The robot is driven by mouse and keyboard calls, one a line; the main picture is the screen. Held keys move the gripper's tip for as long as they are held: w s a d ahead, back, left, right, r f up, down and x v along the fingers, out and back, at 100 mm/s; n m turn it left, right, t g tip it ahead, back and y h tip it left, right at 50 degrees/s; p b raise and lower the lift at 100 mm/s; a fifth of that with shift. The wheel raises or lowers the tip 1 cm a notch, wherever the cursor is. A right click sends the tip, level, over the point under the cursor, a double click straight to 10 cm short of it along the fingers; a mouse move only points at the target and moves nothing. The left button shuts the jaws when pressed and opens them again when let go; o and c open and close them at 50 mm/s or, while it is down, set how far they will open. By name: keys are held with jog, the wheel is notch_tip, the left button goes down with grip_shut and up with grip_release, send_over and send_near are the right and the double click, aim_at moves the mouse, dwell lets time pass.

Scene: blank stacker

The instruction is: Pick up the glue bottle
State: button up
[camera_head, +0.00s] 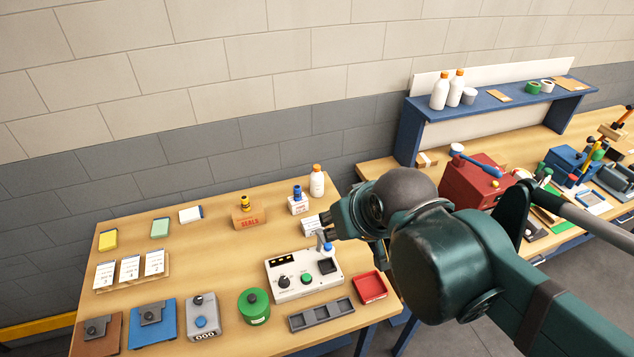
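A white bottle with an orange cap (317,183), which looks like a glue bottle, stands upright at the back right corner of the near wooden table. Two similar white bottles with orange caps, a left one (439,93) and a right one (456,90), stand on the blue shelf; no label is readable on any of them. My gripper (323,236) is over the right part of the near table, in front of the table's bottle and apart from it. Its fingers are small and partly hidden by the wrist, so their opening is unclear.
Close to my gripper are a white control box (294,285), a small white carton (312,227) and a blue-topped stamp on a box (298,203). A red tray (370,287) lies at the right edge. A red toolbox (474,182) stands on the far bench. The table's middle is fairly clear.

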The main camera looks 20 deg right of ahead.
jog(key=o, duration=0.7)
jog(key=shift+c, duration=0.2)
jog(key=shift+w, duration=0.1)
jog(key=m+g+h+b, duration=0.1)
jog(key=m+g+h, duration=0.25)
jog(key=m, duration=0.45)
send_over(316, 166)
jog(key=s+a, duration=0.3)
jog(key=s, duration=0.6)
notch_tip(316, 166, down, 11)
jog(key=w+f, duration=0.2)
jog(key=f, duration=0.1)
jog(key=w+d+f+m, duration=0.1)
jog(key=w+f, duration=0.2)
jog(key=f, duration=0.1)
jog(key=w+d+f+m+g, duration=0.1)
jog(key=w+f, duration=0.2)
jog(key=f, duration=0.1)
jog(key=shift+d+f, duration=0.2)
jog(key=shift+d, duration=0.05)
jog(key=shift+w+f, duration=0.25)
jog(key=shift+f, duration=0.1)
